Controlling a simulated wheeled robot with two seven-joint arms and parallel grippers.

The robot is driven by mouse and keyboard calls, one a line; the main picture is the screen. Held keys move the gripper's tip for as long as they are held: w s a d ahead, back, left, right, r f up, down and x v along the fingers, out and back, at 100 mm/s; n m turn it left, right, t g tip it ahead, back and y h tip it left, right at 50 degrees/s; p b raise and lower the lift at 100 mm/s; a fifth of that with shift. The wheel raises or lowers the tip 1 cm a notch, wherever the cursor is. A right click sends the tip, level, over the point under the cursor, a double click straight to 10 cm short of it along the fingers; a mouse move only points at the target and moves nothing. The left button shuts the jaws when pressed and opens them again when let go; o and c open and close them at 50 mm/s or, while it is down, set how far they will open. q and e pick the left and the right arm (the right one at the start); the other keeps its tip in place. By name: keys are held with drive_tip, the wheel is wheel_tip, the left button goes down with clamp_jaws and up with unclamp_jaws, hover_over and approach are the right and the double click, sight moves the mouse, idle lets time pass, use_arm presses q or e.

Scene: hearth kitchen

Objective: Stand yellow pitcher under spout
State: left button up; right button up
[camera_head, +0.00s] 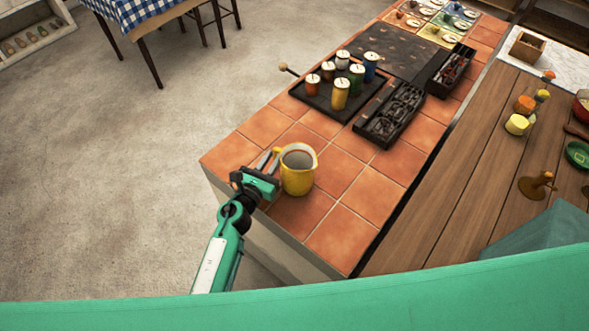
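The yellow pitcher (298,181) stands upright on the terracotta tiles near the counter's near left corner. Its open mouth faces up and its inside looks greyish. My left gripper (268,160) is at the pitcher's left side, where its handle is, with its fingers right beside or around the handle. The fingers show a small gap, but I cannot tell whether they are closed on the handle. I cannot make out a spout to stand it under. My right gripper is not in view.
A black tray (318,103) holds several coloured candle-like jars behind the pitcher. A dark compartment box (391,116) lies to its right. A wooden counter (455,215) with small items runs along the right. Tiles right of the pitcher are clear.

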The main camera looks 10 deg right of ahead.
use_arm(q)
clamp_jaws()
drive_tip(key=shift+r, duration=0.15)
drive_tip(key=shift+r+p, duration=0.45)
drive_tip(key=shift+r, duration=0.15)
wheel_tip(320, 180, up, 27)
drive_tip(key=p, duration=1.7)
drive_tip(key=shift+f, duration=0.2)
